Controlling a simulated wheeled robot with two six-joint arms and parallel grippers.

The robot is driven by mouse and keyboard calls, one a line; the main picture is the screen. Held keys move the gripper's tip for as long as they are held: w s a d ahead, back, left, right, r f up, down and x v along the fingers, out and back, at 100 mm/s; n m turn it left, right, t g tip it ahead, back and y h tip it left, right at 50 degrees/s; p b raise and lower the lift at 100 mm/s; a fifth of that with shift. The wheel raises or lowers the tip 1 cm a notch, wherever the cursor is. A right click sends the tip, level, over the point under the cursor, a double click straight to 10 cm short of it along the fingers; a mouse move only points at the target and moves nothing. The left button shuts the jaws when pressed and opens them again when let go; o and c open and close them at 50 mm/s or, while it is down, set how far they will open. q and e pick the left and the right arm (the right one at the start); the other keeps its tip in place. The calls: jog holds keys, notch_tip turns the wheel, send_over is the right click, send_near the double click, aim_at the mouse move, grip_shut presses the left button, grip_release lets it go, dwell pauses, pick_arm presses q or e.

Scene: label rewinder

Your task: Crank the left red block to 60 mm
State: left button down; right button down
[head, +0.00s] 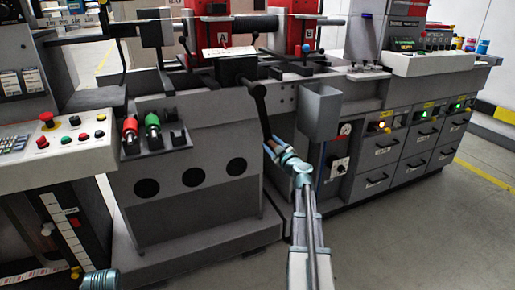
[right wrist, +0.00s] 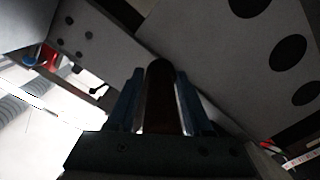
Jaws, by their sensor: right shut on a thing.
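The left red block (head: 210,30), with a sign marked A, stands on the rail at the top of the machine in the head view. The right red block (head: 303,38), marked B, stands to its right. A black crank (head: 261,112) hangs down from below the rail, in front of the grey machine. My right gripper (head: 273,149) is at the crank's lower end. In the right wrist view a dark handle (right wrist: 160,95) sits between the two fingers, and the gripper is shut on it. The position scale is not readable.
A grey open bin (head: 319,112) hangs just right of the crank. A control panel (head: 60,145) with a red button is at the left, beside red and green rolls (head: 140,128) in a holder. Drawers (head: 410,148) line the right. The floor at right is clear.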

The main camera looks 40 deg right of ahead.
jog(key=s+d+r+p, duration=0.2)
jog(key=d+r+p, duration=0.2)
jog(key=d, duration=0.4)
jog(key=shift+d+r+n, duration=0.25)
jog(key=shift+d+n, duration=0.05)
jog(key=shift+d, duration=0.05)
jog(key=c, duration=0.6)
grip_release()
jog(key=shift+s, duration=0.1)
jog(key=v, duration=1.3)
jog(key=shift+s+a, duration=0.15)
jog(key=shift+s, duration=0.15)
